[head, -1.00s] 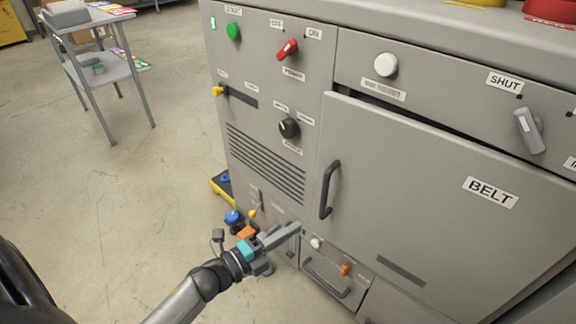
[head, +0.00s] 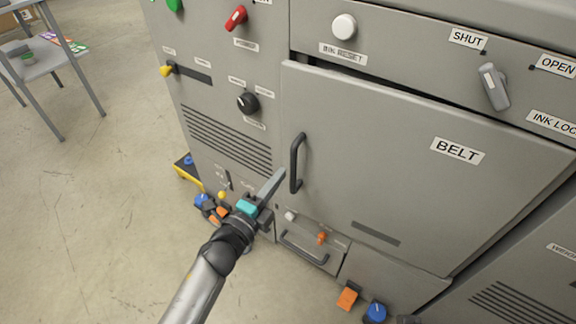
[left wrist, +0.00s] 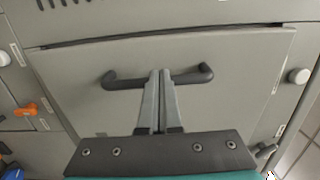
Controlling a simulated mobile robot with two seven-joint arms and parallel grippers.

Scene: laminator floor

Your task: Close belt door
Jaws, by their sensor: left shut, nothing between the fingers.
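The belt door (head: 400,165) is a large grey panel labelled BELT on the machine front, with a dark gap along its top edge. Its dark handle (head: 297,163) is a vertical bar at the door's left side. My left gripper (head: 273,182) is shut and empty, just left of the handle in the head view. In the left wrist view the shut fingertips (left wrist: 160,75) overlap the middle of the handle (left wrist: 195,77); I cannot tell whether they touch it. The door (left wrist: 230,55) fills much of that view. My right gripper is not in view.
A grey lever (head: 494,87) sits by SHUT and OPEN labels above the door. A small drawer handle (head: 304,249) and an orange knob (head: 321,238) lie below. A grey cart (head: 50,55) stands far left, with open floor before it.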

